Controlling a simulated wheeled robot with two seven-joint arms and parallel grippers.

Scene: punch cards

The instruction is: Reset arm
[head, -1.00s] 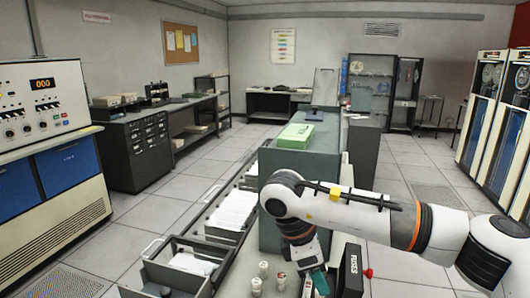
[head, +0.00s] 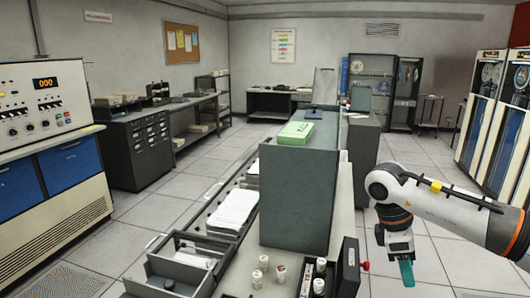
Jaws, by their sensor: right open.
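My right arm comes in from the right edge, with its elbow bent down at the right of the counter. My right gripper (head: 402,262) points down beyond the counter's right edge, above the tiled floor. It is open, and a teal-green piece shows at its lower end; I see nothing held in it. My left gripper does not show.
The counter carries a grey-green cabinet (head: 295,198) with a green box (head: 295,133) on top. Card trays (head: 232,213), several small white-capped pieces (head: 264,262) and a dark FUSES box (head: 347,265) stand around it. Floor (head: 440,272) to the right is open.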

